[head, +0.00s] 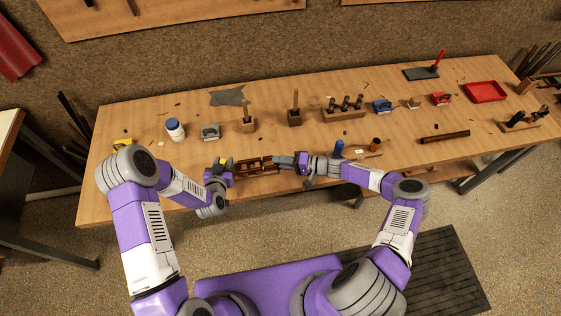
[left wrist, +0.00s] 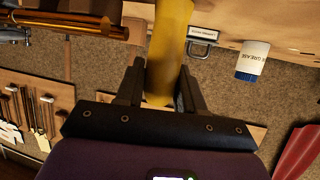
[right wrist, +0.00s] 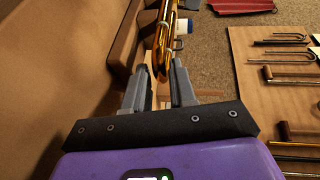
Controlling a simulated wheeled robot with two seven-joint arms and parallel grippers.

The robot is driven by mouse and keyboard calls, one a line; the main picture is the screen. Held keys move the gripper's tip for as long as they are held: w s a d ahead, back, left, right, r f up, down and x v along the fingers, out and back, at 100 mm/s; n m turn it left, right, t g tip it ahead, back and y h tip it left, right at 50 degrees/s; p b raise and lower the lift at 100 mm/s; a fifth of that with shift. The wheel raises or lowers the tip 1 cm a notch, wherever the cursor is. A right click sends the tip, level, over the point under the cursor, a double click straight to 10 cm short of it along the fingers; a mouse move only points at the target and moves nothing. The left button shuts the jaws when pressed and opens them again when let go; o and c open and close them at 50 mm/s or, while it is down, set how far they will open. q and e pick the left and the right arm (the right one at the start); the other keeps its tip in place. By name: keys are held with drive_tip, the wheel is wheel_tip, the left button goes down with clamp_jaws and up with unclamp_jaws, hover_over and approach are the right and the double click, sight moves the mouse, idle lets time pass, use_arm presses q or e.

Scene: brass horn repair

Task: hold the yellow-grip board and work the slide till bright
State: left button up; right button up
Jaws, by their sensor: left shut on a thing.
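My left gripper (head: 222,168) is shut on a yellow grip (left wrist: 168,55), which stands between its fingers in the left wrist view. The grip is at the left end of a brown wooden piece (head: 257,166) at the bench's front edge. A brass slide (right wrist: 166,40) lies along the wooden piece, and brass tubes (left wrist: 70,30) also show in the left wrist view. My right gripper (right wrist: 160,88) is open at the right end of this piece, its fingers apart, with the brass just beyond and between their tips. Whether a finger touches the brass is unclear. My arms partly hide the piece.
Behind the grippers stand a white jar with a blue lid (head: 175,130), a grey clamp-like block (head: 211,132) and wooden tool holders (head: 294,118). A blue item (head: 338,148) is close to my right wrist. A red tray (head: 486,92) lies at the far right.

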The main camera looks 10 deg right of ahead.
drive_tip(key=shift+a, duration=0.1)
clamp_jaws()
drive_tip(key=d, duration=0.4)
idle(0.3)
drive_tip(key=shift+a, duration=0.1)
unclamp_jaws()
